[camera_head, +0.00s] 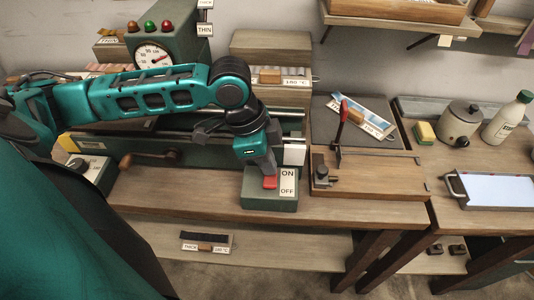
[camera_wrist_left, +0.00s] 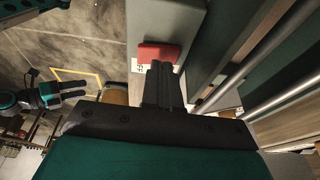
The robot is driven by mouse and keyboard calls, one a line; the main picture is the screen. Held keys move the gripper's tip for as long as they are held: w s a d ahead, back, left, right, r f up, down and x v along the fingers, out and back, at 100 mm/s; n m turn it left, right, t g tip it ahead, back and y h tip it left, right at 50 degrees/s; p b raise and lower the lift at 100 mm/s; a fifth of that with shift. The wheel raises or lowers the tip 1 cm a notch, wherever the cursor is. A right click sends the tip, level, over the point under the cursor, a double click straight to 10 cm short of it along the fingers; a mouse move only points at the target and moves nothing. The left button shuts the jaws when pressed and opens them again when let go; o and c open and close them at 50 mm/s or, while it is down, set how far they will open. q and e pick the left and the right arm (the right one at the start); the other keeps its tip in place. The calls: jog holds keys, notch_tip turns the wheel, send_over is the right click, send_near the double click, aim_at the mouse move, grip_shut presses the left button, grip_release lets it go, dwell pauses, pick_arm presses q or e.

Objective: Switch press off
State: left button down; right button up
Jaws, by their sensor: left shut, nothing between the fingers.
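The press switch is a red rocker (camera_head: 270,183) on a green-grey box (camera_head: 268,203) at the table's front edge. A white ON/OFF label (camera_head: 288,182) is beside it, ON at the far end and OFF at the near end. My left gripper (camera_head: 268,173) is shut and empty, pointing down at the rocker. In the left wrist view, the shut fingertips (camera_wrist_left: 163,66) overlap the near edge of the red rocker (camera_wrist_left: 157,52). I cannot tell whether they touch it. A teal gripper, apparently my right one (camera_wrist_left: 70,88), shows small at the left; its finger gap is unclear.
The green press (camera_head: 170,40) with dial and lamps stands behind my left arm. A wooden fixture with a red-handled lever (camera_head: 341,120) is right of the switch box. A pot (camera_head: 461,122), a bottle (camera_head: 508,118) and a tray (camera_head: 497,189) are on the right table.

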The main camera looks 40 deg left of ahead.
pick_arm(q)
jog(key=r+p, duration=0.2)
jog(key=shift+w+a+r, duration=0.1)
jog(key=shift+w+r, duration=0.1)
jog(key=shift+r, duration=0.2)
jog(key=w+a+v, duration=0.1)
jog(key=v, duration=0.9)
jog(key=shift+w+r, duration=0.2)
jog(key=shift+s, duration=0.1)
